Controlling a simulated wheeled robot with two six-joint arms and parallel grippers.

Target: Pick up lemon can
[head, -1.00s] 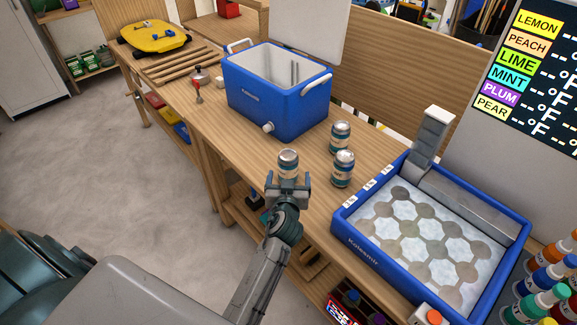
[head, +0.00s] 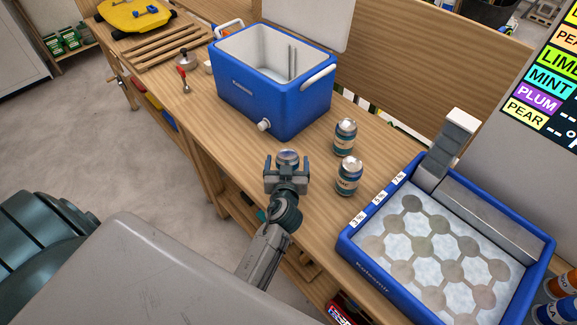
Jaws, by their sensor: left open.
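Three cans stand on the wooden workbench. One can (head: 288,155) is mostly hidden behind my left gripper (head: 287,166), with its silver top showing between the fingers. The gripper is open, with its fingers on either side of this can; I cannot tell if they touch it. Two more cans, one behind (head: 345,138) and one in front (head: 348,177), stand upright to the right with silver tops and teal and cream sides. The labels are too small to tell which is lemon. My right gripper is not in view.
An open blue cooler (head: 270,95) stands behind the cans with its lid up. A blue ice tray (head: 440,245) with round hollows and a grey lever (head: 450,145) is at right. A sign (head: 550,85) lists flavours. A wooden backboard (head: 415,65) borders the bench (head: 215,145).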

